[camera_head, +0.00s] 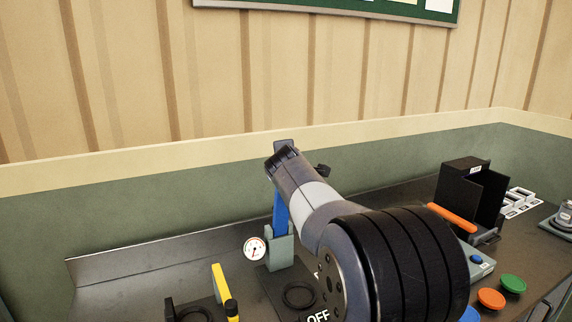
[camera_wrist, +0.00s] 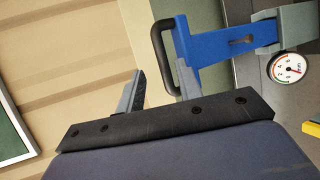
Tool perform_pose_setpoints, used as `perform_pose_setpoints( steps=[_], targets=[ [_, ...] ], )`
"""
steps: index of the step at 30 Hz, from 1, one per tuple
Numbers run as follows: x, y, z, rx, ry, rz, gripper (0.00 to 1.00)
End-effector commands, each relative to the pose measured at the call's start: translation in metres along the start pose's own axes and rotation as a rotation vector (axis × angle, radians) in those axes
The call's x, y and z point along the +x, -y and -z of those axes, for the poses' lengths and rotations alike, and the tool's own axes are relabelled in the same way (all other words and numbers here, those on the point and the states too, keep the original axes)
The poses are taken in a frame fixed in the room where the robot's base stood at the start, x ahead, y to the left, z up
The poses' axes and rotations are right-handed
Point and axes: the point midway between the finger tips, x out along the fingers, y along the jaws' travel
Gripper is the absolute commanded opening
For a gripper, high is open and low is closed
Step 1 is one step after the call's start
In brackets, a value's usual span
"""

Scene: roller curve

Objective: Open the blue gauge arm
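The blue gauge arm (camera_head: 281,214) stands upright in its grey base (camera_head: 279,252), beside a round white dial (camera_head: 254,248). In the wrist view the blue arm (camera_wrist: 222,46) lies sideways across the top right, with a black loop handle (camera_wrist: 157,45) at its end. My gripper (camera_head: 284,150) is at the top of the blue arm and hides the handle in the head view. In the wrist view my gripper (camera_wrist: 160,80) has its two grey fingers apart, one left of the handle and one close by the handle and blue arm. I cannot tell whether they touch.
A yellow lever (camera_head: 222,288) stands at the front left. A black ring (camera_head: 299,295) lies near the OFF label. A black box with an orange lever (camera_head: 452,217) and orange (camera_head: 491,298) and green (camera_head: 513,283) buttons are at the right. A wall rises behind the bench.

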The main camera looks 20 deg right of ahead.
Motion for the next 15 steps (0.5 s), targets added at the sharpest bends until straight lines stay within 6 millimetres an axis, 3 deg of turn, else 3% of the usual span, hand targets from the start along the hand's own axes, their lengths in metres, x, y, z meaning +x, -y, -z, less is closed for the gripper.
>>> perform_pose_setpoints(
  steps=[9, 15],
  targets=[
    [-0.056, 0.0, 0.0, 0.0, -0.001, -0.005, 0.34],
    [-0.077, -0.001, 0.0, 0.001, 0.0, -0.004, 0.34]
  ],
)
